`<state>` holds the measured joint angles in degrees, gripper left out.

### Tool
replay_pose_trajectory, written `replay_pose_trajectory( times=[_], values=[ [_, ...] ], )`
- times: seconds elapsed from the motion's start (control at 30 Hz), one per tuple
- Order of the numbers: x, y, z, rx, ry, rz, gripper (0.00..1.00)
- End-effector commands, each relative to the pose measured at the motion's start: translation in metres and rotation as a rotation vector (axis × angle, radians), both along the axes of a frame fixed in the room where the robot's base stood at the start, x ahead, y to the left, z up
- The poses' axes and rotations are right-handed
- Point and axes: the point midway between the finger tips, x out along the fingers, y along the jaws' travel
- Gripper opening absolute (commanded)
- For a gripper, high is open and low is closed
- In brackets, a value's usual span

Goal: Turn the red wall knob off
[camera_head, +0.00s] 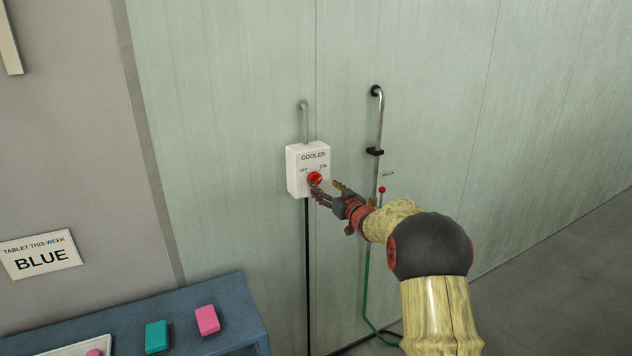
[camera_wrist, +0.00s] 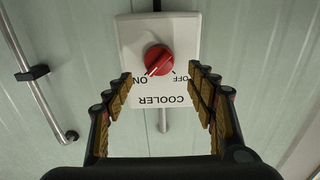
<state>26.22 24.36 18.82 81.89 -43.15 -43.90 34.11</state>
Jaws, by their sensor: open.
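The red knob (camera_head: 315,178) sits on the front of a white box (camera_head: 296,168) marked COOLER, OFF and ON, fixed to the pale green wall. It also shows in the wrist view (camera_wrist: 158,59), where the lettering is upside down. My gripper (camera_head: 328,187) is in front of the box, close to the knob. In the wrist view my gripper (camera_wrist: 160,74) is open, with one finger on each side of the knob in the picture and nothing between them. I cannot tell whether a finger touches the knob.
A metal pipe (camera_head: 380,125) with a black clamp and small red-topped lever (camera_head: 382,190) runs right of the box; a green hose (camera_head: 366,290) hangs below. A blue table (camera_head: 240,312) at lower left holds teal (camera_head: 156,336) and pink (camera_head: 208,319) blocks. A sign (camera_head: 40,255) reads BLUE.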

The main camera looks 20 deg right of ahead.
Motion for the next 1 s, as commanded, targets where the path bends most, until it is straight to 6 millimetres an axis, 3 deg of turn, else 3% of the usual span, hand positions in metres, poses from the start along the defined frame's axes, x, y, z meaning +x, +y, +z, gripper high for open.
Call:
replay_pose_trajectory(
  times=[0.4,0.83,1.0],
  values=[
    [0.056,0.002,0.001,-0.001,-0.001,-0.001,0.56],
    [0.065,0.002,0.001,-0.001,0.000,-0.002,0.56],
    [0.065,0.002,0.001,-0.001,0.000,-0.002,0.47]
  ],
)
